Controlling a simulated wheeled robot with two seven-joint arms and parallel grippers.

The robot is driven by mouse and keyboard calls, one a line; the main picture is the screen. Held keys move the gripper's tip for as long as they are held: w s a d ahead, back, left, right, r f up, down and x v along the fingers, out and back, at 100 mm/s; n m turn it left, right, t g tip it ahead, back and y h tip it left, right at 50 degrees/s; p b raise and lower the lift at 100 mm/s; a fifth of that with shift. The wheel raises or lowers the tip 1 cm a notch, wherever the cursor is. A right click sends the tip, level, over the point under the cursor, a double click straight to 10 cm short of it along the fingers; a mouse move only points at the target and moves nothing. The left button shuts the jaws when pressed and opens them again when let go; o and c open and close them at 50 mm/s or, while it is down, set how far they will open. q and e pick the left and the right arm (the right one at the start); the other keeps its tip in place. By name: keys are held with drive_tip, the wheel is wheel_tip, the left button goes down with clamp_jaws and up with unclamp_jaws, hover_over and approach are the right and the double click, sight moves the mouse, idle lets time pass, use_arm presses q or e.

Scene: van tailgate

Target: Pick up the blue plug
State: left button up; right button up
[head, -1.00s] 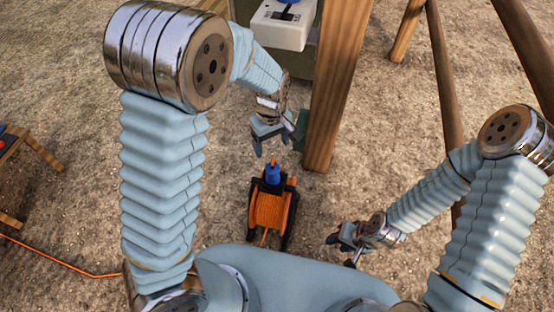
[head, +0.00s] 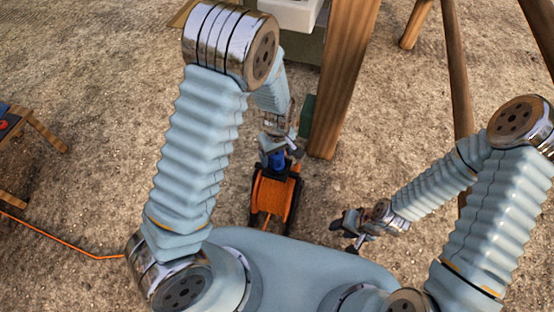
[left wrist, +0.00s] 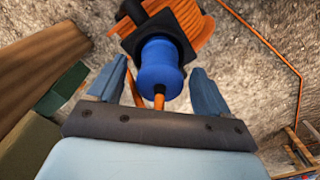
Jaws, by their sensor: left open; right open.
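The blue plug (left wrist: 160,70) sits on the black top of the cable reel (left wrist: 190,22), with an orange cable coming out of its near end in the left wrist view. In the head view the plug (head: 278,160) is partly covered by my left gripper (head: 279,150). My left gripper (left wrist: 160,85) is open, with one finger on each side of the plug. Gaps show between the plug and both fingers. The reel (head: 273,195) is wound with orange cable and stands on the ground. My right gripper (head: 350,228) is open and empty, to the right of the reel.
A wooden post (head: 341,85) stands close behind and right of my left gripper, with a green object (head: 307,115) beside it. A white box (head: 290,12) is at the top. An orange cable (head: 60,240) runs along the ground to a small wooden table (head: 30,140) at the left.

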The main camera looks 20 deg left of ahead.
use_arm(q)
drive_tip(key=shift+f, duration=0.2)
drive_tip(key=c, duration=1.2)
drive_tip(key=shift+c, duration=0.2)
